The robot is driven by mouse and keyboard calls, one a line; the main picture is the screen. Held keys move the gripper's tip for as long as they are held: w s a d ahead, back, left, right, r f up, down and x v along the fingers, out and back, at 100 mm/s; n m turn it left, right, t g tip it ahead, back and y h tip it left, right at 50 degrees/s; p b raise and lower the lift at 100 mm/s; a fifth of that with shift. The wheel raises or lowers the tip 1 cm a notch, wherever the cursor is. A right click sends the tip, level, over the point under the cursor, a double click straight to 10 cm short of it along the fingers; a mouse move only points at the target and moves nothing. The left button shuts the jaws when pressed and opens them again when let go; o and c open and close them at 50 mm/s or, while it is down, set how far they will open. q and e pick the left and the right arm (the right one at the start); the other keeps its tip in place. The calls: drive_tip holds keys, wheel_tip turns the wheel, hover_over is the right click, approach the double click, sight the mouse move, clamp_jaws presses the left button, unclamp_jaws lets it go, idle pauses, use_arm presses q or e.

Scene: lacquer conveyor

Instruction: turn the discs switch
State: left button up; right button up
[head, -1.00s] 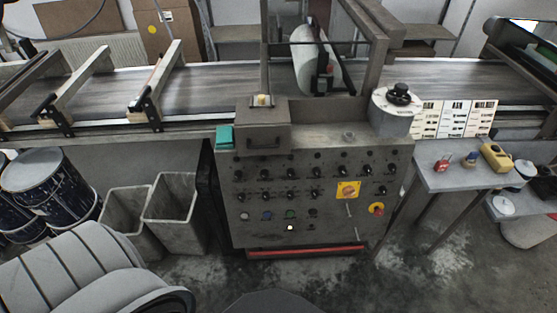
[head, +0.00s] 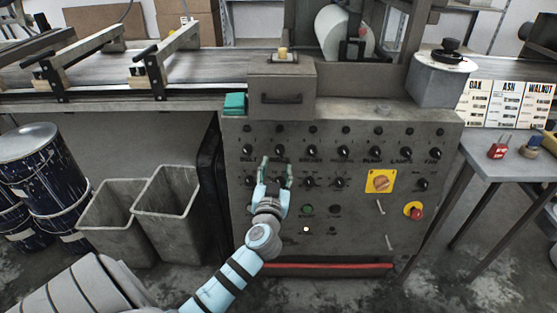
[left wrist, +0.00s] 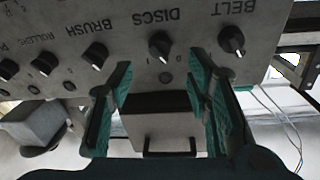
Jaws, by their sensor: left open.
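The discs switch (left wrist: 159,46) is a black knob with a pale pointer, under the label DISCS in the inverted left wrist view. In the head view the discs switch (head: 279,152) is in the upper knob row of the grey control panel (head: 255,225). My left gripper (head: 276,170) is open and empty, just in front of the panel and just below that knob. In the left wrist view the fingers of my left gripper (left wrist: 160,76) stand either side of the knob's line, apart from it. My right gripper is not in view.
The belt knob (left wrist: 231,40) and brush knob (left wrist: 95,55) flank the discs switch closely. A yellow-backed switch (head: 380,181) and a red emergency button (head: 415,211) are at right. A box with a handle (head: 280,92) juts out above. Grey bins (head: 165,215) stand left.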

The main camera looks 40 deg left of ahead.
sight(279, 155)
use_arm(q)
drive_tip(key=x, duration=0.6)
drive_tip(key=shift+w+b, duration=0.1)
drive_tip(key=shift+b, duration=0.25)
clamp_jaws()
